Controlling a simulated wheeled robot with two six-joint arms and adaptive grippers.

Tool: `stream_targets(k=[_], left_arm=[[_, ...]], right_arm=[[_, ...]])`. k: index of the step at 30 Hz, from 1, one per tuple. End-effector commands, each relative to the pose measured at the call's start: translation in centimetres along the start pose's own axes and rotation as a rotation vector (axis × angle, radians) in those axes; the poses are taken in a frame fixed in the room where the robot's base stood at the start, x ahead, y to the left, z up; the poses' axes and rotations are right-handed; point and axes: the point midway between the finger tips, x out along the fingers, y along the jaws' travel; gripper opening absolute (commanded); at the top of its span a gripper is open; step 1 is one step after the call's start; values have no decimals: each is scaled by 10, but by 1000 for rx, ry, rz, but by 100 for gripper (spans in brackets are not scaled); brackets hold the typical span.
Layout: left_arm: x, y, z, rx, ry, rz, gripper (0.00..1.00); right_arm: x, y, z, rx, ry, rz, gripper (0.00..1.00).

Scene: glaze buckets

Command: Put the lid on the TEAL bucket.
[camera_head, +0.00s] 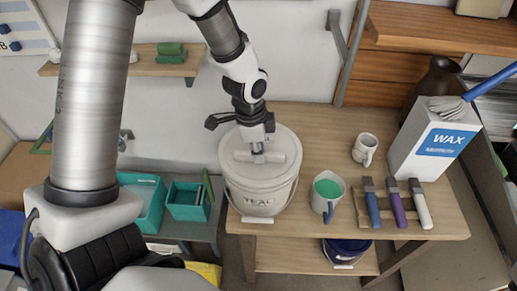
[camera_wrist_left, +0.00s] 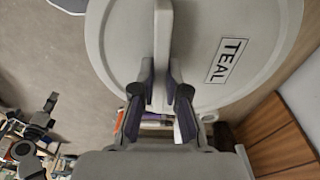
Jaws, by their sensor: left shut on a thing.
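The white bucket marked TEAL (camera_head: 262,201) stands upright at the left end of the wooden table. The round pale lid (camera_head: 238,140) covers its top in the head view; I cannot tell whether it is fully seated or slightly above the rim. My left gripper (camera_head: 257,151) is over the lid, shut on its raised bar handle (camera_head: 278,157). In the left wrist view, the fingers (camera_wrist_left: 161,92) close on the handle bar (camera_wrist_left: 162,40), and the lid (camera_wrist_left: 205,50) carries a TEAL label. The bucket's opening is hidden.
A dark blue bucket (camera_head: 345,249) is on the lower shelf. Teal bins (camera_head: 188,203) sit left.

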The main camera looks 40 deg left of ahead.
Motion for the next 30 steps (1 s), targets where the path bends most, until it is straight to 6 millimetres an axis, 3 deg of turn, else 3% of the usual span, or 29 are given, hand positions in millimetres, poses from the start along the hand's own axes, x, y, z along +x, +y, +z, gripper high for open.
stream_targets(k=[30], left_arm=[[6, -1, 0, 0, 0, 0, 0]], right_arm=[[-2, 0, 0, 0, 0, 0, 40]])
